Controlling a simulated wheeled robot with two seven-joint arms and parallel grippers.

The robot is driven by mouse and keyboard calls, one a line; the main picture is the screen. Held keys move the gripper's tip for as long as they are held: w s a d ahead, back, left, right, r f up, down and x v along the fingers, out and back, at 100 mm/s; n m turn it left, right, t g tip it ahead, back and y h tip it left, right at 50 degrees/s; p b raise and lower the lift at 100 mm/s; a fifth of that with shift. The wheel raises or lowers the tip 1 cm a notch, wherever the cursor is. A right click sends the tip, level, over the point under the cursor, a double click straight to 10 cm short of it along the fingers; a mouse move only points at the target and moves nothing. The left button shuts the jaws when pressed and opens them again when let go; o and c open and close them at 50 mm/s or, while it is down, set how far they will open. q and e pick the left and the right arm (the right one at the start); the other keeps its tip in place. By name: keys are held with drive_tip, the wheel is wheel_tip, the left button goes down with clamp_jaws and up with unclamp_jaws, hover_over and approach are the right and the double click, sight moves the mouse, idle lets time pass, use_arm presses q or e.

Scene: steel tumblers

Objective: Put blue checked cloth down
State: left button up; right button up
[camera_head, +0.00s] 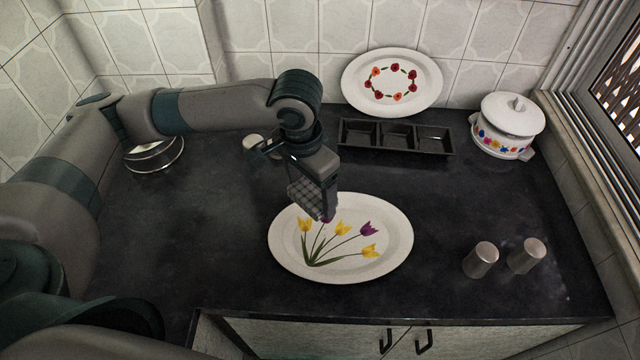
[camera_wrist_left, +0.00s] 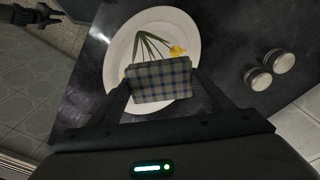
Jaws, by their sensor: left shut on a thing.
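The blue checked cloth (camera_head: 303,196) is a small folded block with dark blue and pale checks. My left gripper (camera_head: 316,195) is shut on it, above the upper left part of the white oval platter with painted tulips (camera_head: 385,255). In the left wrist view the cloth (camera_wrist_left: 160,82) sits between the two fingers of my left gripper (camera_wrist_left: 162,92), over the platter (camera_wrist_left: 118,45). The gap between cloth and platter is hard to judge. What looks like my right gripper (camera_wrist_left: 38,15) is dark and small at the top left of the left wrist view; its jaws are unclear.
Two steel tumblers (camera_head: 481,260) (camera_head: 526,256) stand right of the platter. A black three-part tray (camera_head: 396,152) lies behind it. A plate with a flower ring (camera_head: 392,106) leans on the wall. A white lidded pot (camera_head: 505,140) stands back right, a round metal-rimmed dish (camera_head: 154,168) at left.

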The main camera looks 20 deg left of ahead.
sight(298, 199)
use_arm(q)
drive_tip(key=n+b, duration=0.1)
drive_tip(key=s+a+n, duration=0.1)
drive_tip(key=n, duration=0.1)
drive_tip(key=s+r+n+b, duration=0.1)
drive_tip(key=shift+s+a+n+t+y+b, duration=0.1)
drive_tip(key=shift+a+n+t+y+b, duration=0.2)
drive_tip(key=shift+a+n, duration=0.1)
drive_tip(key=shift+s+a, duration=0.1)
drive_tip(key=shift+a, duration=0.1)
